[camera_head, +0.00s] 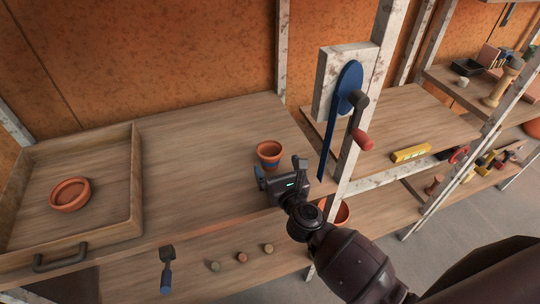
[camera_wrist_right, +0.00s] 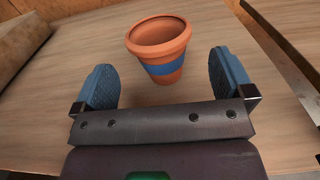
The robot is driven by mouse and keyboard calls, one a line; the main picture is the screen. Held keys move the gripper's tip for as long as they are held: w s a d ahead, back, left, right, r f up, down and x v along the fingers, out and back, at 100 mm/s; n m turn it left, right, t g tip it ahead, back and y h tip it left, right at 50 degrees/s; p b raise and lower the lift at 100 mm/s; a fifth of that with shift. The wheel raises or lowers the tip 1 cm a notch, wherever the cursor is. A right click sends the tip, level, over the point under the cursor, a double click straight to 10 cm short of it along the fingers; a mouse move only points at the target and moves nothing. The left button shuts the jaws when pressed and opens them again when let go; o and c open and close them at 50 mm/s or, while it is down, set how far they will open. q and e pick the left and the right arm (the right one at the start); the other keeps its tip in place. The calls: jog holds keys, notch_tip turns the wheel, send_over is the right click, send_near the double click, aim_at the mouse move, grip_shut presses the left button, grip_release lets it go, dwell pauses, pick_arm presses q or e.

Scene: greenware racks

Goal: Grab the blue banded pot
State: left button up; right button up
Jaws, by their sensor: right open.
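The blue banded pot (camera_head: 269,153) is a terracotta pot standing upright on the wooden shelf, just beyond my right gripper in the head view. In the right wrist view the pot (camera_wrist_right: 160,50) shows its open rim and a blue band around its middle. My right gripper (camera_head: 281,173) is open and empty. In the right wrist view its two blue-padded fingers (camera_wrist_right: 165,88) stand either side of the line to the pot, with the pot a little ahead of them and apart from them. My left gripper is not in view.
A wooden tray (camera_head: 134,190) at left holds a shallow terracotta dish (camera_head: 70,194). A hammer (camera_head: 167,268) and small knobs (camera_head: 241,257) are in front, lower down. Shelf left of the pot is clear.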

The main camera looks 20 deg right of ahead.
aim_at(270, 153)
jog(key=shift+w+a, duration=0.15)
jog(key=shift+w, duration=2.75)
jog(key=c, duration=0.9)
